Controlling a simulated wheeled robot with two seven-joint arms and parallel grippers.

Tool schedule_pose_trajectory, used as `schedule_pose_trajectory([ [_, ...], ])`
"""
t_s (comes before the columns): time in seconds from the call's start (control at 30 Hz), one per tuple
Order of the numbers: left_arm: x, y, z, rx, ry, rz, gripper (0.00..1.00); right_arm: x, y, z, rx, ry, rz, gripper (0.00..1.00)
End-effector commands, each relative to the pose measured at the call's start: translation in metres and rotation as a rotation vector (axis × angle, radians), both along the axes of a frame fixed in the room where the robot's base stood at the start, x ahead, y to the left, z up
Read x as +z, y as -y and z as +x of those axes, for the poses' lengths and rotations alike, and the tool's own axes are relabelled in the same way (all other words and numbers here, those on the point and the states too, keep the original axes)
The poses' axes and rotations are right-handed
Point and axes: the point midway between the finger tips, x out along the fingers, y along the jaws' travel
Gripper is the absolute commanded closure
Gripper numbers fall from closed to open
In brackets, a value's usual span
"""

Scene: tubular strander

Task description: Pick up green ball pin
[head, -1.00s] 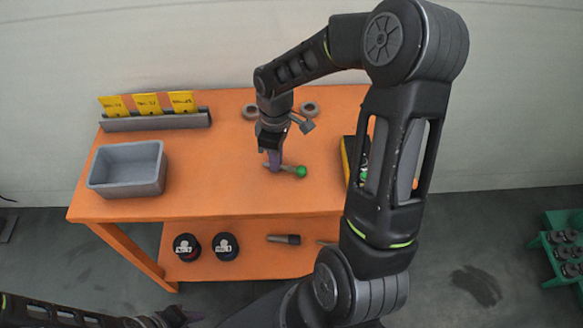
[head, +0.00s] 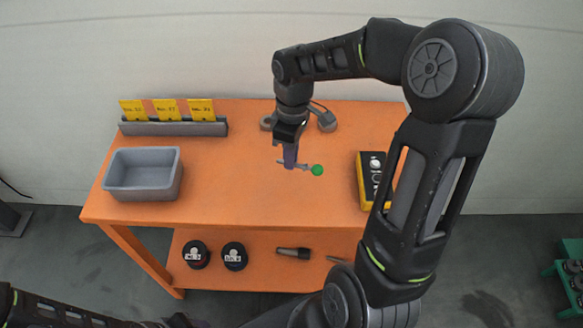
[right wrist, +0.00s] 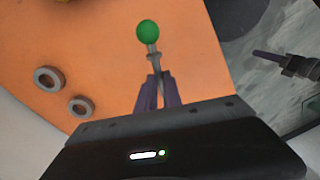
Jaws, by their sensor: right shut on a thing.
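The green ball pin (head: 317,170) has a green ball on a thin grey shaft. My right gripper (head: 290,164) is shut on its grey shaft, with the green ball sticking out to the right in the head view. In the right wrist view, the purple fingers (right wrist: 157,92) close around the shaft, and the green ball (right wrist: 147,31) points away from the gripper. The pin appears to be above the orange table (head: 230,185); the exact gap is hard to tell. My left arm shows at the bottom left of the head view, but its gripper cannot be made out.
A grey bin (head: 144,174) stands at the table's left. A grey holder with yellow cards (head: 167,110) is behind it. Grey rings lie at the back, also in the right wrist view (right wrist: 49,79). A yellow and black box (head: 372,180) sits at the right. The table's middle is clear.

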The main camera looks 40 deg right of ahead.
Motion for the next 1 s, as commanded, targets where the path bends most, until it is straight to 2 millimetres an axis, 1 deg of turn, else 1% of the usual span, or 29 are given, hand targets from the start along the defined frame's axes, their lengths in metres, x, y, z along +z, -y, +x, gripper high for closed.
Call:
schedule_pose_trajectory([
  [0.03,-0.001,0.0,0.0,0.0,0.0,0.0,0.64,0.01,0.0,0.001,0.0,0.006,-0.001,1.0],
  [0.1,-0.002,0.0,0.0,0.0,0.0,0.0,0.64,0.021,0.0,0.001,0.0,0.004,-0.001,1.0],
  [0.2,-0.003,0.0,0.0,0.0,0.0,0.0,0.64,0.032,0.0,0.001,-0.001,0.003,-0.001,1.0],
  [0.3,-0.003,0.0,0.0,0.0,0.0,0.0,0.64,0.037,0.0,0.0,-0.001,0.0,0.0,1.0],
  [1.0,-0.003,0.0,0.0,0.0,0.0,0.0,0.64,0.037,0.0,0.0,-0.001,0.0,0.0,1.0],
])
